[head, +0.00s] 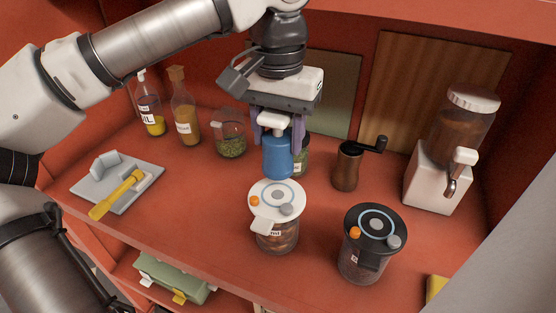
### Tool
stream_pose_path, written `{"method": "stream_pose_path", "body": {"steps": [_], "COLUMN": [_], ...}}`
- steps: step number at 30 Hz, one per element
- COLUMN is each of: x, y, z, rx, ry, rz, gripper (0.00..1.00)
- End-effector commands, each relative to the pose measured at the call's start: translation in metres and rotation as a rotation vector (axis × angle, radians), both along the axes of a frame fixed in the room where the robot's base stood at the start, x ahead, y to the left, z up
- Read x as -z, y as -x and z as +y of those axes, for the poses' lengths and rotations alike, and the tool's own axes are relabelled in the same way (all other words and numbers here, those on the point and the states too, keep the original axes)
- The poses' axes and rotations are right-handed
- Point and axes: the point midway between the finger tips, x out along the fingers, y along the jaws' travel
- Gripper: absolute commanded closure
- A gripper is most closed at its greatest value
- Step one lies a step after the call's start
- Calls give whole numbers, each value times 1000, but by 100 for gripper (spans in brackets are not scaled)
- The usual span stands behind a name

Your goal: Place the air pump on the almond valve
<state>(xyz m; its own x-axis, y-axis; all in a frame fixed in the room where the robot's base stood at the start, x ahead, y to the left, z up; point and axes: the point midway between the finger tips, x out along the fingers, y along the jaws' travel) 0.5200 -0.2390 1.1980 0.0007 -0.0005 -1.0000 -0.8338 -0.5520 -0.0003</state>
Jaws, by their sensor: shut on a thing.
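My gripper (279,120) points down near the middle of the head view. It is shut on the air pump (277,155), a blue cylinder with a white top. The pump is upright and appears just behind and above the white-lidded canister (277,240). That canister holds brown contents and has a label only partly readable; its lid carries a blue ring, an orange knob and a grey valve (286,209). A black-lidded canister (368,262) stands to the right with a similar grey valve (393,242). I cannot tell whether the pump touches anything below.
A green-filled jar (230,138) and two bottles (184,120) stand behind left. Another jar (302,158) is partly hidden behind the pump. A grinder (346,170) and dispenser (438,178) stand right. A grey board (112,192) with a yellow tool (117,195) lies left.

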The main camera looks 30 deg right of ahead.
Motion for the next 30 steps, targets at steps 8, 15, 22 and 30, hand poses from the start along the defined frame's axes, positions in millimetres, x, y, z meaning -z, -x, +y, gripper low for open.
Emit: {"method": "stream_pose_path", "body": {"steps": [8,15,22,30], "x": [28,58,60,63], "y": [0,0,0,0], "z": [0,0,0,0], "rx": [0,-1,-1,-1], "ry": [-1,0,1,1], "rz": [1,1,0,1], "gripper": [82,82,82,41]}}
